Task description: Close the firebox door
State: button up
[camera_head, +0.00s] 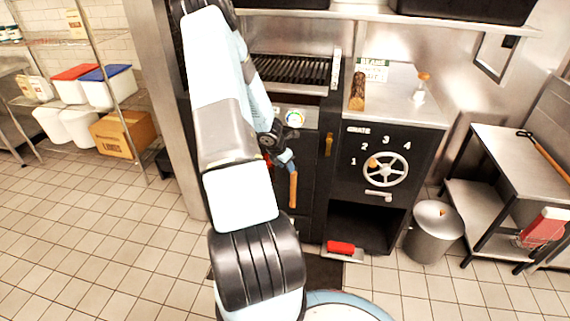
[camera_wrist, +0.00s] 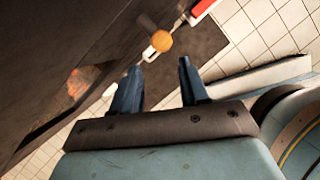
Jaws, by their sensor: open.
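The firebox door (camera_head: 284,207) is a dark panel below the grill, with an upright wooden handle (camera_head: 293,188). My arm hides much of its left side, so how far it stands open is hard to tell. In the wrist view the handle shows end-on as a round orange-brown knob (camera_wrist: 161,41), just beyond my fingertips. My gripper (camera_head: 284,158) is open and empty near the top of the handle. In the wrist view my gripper (camera_wrist: 157,76) has its two blue-grey fingers spread apart, with nothing between them. A reddish glow (camera_wrist: 79,84) shows at the left there.
The grill grate (camera_head: 290,69) is above. A black cabinet with a spoked wheel (camera_head: 385,169) stands to the right. A red-topped pedal (camera_head: 341,247) is low in front. A metal bin (camera_head: 433,232) and steel table (camera_head: 510,150) stand right. The tiled floor at left is clear.

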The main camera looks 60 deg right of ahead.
jog(key=shift+v, duration=0.75)
